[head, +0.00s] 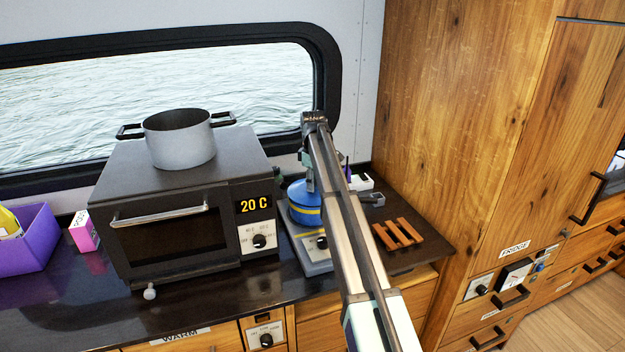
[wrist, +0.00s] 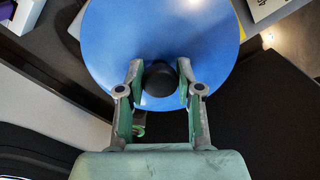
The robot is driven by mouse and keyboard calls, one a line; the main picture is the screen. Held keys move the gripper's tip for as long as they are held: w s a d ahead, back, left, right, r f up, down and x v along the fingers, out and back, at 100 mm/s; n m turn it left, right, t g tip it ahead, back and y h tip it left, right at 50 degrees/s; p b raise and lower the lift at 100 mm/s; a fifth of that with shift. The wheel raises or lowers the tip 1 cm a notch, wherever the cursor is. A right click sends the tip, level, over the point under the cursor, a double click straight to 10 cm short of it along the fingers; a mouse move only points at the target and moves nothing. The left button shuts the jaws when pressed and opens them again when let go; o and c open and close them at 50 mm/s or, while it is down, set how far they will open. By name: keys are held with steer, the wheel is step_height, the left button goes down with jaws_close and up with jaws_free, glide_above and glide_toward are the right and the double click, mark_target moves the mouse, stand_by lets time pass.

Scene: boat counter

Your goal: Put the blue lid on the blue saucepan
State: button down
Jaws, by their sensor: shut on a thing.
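The blue lid (wrist: 160,50) fills the upper middle of the wrist view, with its round black knob (wrist: 160,80) between my fingers. My gripper (wrist: 159,84) is shut on that knob. In the head view my gripper (head: 309,184) is over the small cooker, partly hidden behind my arm. The blue saucepan (head: 305,216), with a yellow band, stands on the cooker just under my gripper. The lid is at or just above the saucepan's top; I cannot tell whether it rests on the rim. My arm hides the saucepan's right side.
A grey pot (head: 180,140) stands on the black oven (head: 165,235) left of the cooker (head: 318,262). A brown slatted trivet (head: 398,234) lies to the right. A purple bin (head: 25,245) and a pink box (head: 84,232) are at far left. A wooden cabinet (head: 460,120) bounds the right.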

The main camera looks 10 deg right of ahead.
steer(key=shift+f, duration=0.2)
steer(key=c, duration=0.7)
jaws_free()
steer(key=shift+r, duration=0.2)
steer(key=shift+r+p, duration=1.75)
steer(key=shift+r, duration=1.6)
